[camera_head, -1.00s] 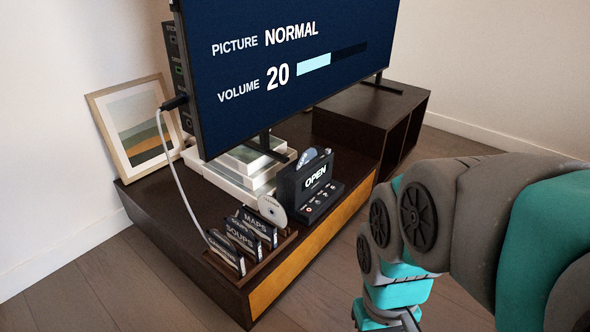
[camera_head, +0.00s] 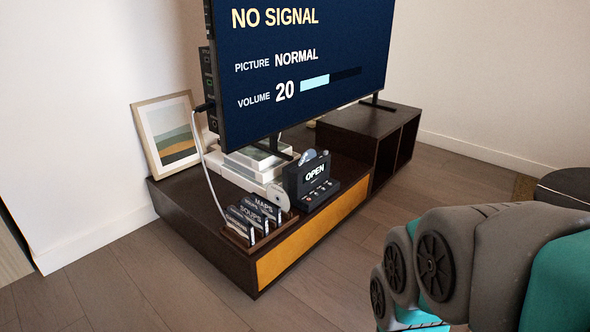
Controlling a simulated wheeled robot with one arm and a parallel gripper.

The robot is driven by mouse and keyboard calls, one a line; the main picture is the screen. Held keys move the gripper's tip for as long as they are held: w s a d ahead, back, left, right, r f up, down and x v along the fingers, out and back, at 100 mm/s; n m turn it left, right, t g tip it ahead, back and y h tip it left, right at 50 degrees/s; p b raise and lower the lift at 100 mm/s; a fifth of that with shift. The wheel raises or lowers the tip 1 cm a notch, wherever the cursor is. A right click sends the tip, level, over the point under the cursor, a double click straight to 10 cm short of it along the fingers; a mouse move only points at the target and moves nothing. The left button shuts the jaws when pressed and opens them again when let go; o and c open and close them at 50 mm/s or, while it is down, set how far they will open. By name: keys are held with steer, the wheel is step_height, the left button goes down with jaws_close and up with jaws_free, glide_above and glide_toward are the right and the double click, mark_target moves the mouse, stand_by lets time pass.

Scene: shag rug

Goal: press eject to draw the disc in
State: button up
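A small black disc player (camera_head: 307,181) stands on the dark TV bench, with "OPEN" on its upright display and a row of small buttons on its lower front. Part of a shiny disc (camera_head: 307,156) shows at its top. A second pale disc (camera_head: 281,194) stands upright at the player's left side. Which button is eject is too small to read. My arm is at the lower right, well apart from the player. My gripper is below the picture's edge.
A rack of labelled cases (camera_head: 254,218) stands left of the player. The large TV (camera_head: 300,75) reads "NO SIGNAL", with a white cable at its left. A framed picture (camera_head: 168,135) leans on the wall. The floor (camera_head: 345,255) before the bench (camera_head: 215,232) is clear.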

steer(key=shift+a+f, duration=0.1)
steer(key=shift+a, duration=0.25)
jaws_close()
steer(key=shift+w+d, duration=0.75)
steer(key=shift+w, duration=0.05)
